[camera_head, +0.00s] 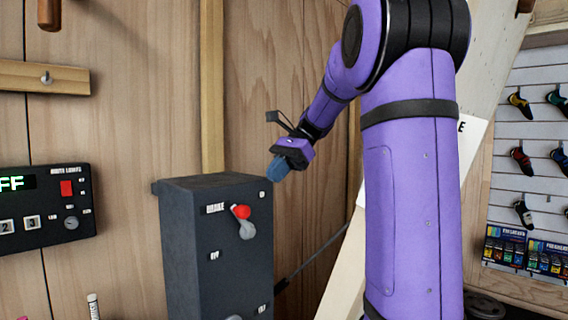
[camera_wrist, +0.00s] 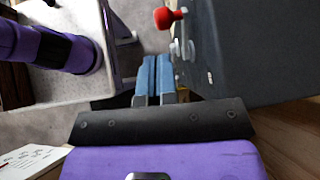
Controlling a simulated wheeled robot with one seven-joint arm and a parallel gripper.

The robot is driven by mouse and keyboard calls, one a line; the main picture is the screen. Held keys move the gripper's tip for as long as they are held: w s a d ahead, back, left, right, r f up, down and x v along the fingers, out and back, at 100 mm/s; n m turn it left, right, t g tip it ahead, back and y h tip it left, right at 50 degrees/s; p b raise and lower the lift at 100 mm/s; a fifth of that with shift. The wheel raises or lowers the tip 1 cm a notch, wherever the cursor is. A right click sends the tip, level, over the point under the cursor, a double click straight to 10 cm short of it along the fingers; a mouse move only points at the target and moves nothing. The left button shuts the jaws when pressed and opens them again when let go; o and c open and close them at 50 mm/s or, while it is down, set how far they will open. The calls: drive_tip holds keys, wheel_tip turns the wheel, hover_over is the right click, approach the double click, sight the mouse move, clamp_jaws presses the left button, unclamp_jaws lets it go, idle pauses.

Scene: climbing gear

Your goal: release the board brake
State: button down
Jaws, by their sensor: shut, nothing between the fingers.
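The dark grey brake box (camera_head: 190,235) stands against the wooden wall, lettered on its front. Its lever has a red knob (camera_head: 241,211) above a light grey pivot (camera_head: 247,230). In the wrist view the red knob (camera_wrist: 166,18) and metal lever (camera_wrist: 181,48) show at the top, with the box (camera_wrist: 250,50) filling the right.
A black control panel (camera_head: 45,208) with a red switch hangs left of the box. A pale slanted board (camera_head: 345,255) leans behind my arm. A white pegboard (camera_head: 530,130) with climbing shoes is at the right. A rod (camera_head: 312,256) runs from the box toward the board.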

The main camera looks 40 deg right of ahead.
sight(240, 213)
drive_tip(key=x, duration=0.8)
drive_tip(key=shift+a, duration=0.1)
drive_tip(key=a+h, duration=0.2)
drive_tip(key=shift+f+h, duration=0.3)
drive_tip(key=shift+h, duration=0.1)
drive_tip(key=a+h, duration=0.1)
drive_tip(key=a+f+h, duration=0.1)
drive_tip(key=shift+s+f+h, duration=0.1)
drive_tip(key=shift+h, duration=0.3)
drive_tip(key=shift+a+f+n+h, duration=0.15)
drive_tip(key=shift+a+f+h, duration=0.55)
drive_tip(key=shift+f+h, duration=0.4)
drive_tip(key=shift+a+f+n+h, duration=0.15)
drive_tip(key=shift+a+f+h, duration=0.7)
drive_tip(key=shift+h, duration=0.35)
drive_tip(key=shift+f, duration=0.15)
drive_tip(key=shift+d, duration=0.1)
